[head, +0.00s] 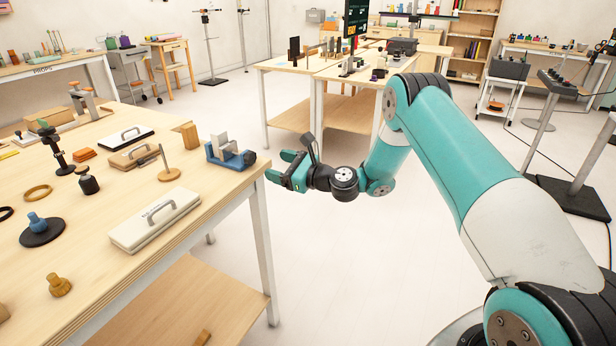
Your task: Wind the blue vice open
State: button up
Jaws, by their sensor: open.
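The blue vice (221,154) stands at the right edge of the wooden table, near its far corner. It has a blue body with light grey jaw plates on top. A dark round knob (249,157) shows at its right end, facing my gripper. I cannot tell how wide the jaws are apart. My gripper (277,166) is just off the table edge, right of the vice. Its teal fingers point left towards the knob, open, with nothing seen between them. They look apart from the knob.
Another table (335,70) stands behind my arm.

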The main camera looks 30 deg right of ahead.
jog(key=b+v, duration=0.9)
jog(key=b, duration=0.1)
jog(key=shift+s, duration=0.1)
